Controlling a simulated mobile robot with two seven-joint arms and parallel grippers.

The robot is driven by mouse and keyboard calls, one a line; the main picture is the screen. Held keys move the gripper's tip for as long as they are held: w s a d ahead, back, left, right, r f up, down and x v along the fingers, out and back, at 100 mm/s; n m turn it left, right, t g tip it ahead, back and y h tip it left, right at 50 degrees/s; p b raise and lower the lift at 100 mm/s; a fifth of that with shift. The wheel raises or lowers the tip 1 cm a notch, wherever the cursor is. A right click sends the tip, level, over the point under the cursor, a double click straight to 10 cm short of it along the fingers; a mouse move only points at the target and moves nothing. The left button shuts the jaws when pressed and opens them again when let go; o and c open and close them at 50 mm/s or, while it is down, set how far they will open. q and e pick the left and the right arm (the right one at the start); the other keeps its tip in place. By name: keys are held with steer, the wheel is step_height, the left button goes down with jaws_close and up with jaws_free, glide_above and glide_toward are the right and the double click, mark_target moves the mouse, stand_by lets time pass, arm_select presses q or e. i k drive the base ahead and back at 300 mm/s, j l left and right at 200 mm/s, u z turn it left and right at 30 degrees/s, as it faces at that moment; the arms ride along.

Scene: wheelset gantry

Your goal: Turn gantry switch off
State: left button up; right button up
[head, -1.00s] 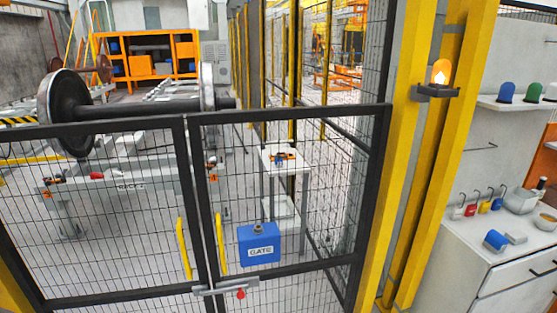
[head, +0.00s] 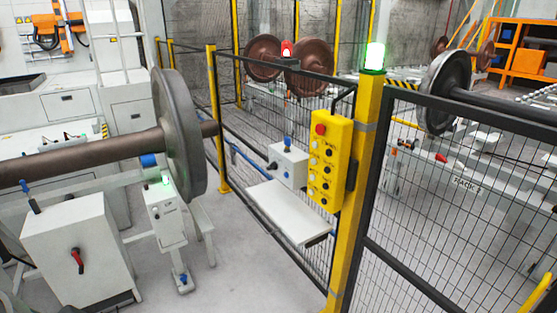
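No label in the head view marks a gantry switch, so I cannot tell which control it is. A grey cabinet (head: 82,225) at lower left carries a red rotary handle (head: 77,260), tilted from upright. A yellow control box (head: 328,160) with a red button (head: 320,129) on top and several black knobs hangs on the yellow post. A small grey box (head: 288,165) with a blue-topped part sits behind the fence by a white shelf. A narrow grey box (head: 166,220) with a green light stands under the wheelset. Neither of my grippers shows.
A wheelset (head: 178,135) with a long brown axle spans the left side. A black mesh fence (head: 450,190) and yellow post (head: 355,200) with a green lamp (head: 375,57) block the right.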

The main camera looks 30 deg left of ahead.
mark_target(273, 165)
steer(key=u, duration=0.95)
steer(key=i+j+z, duration=0.1)
steer(key=i+j, duration=0.6)
steer(key=i, duration=0.35)
steer(key=i+j+z, duration=0.1)
steer(key=i+j, duration=0.7)
steer(key=i, duration=0.2)
steer(key=i+j, duration=0.9)
steer(key=i+l+z, duration=0.05)
steer(key=i, duration=0.05)
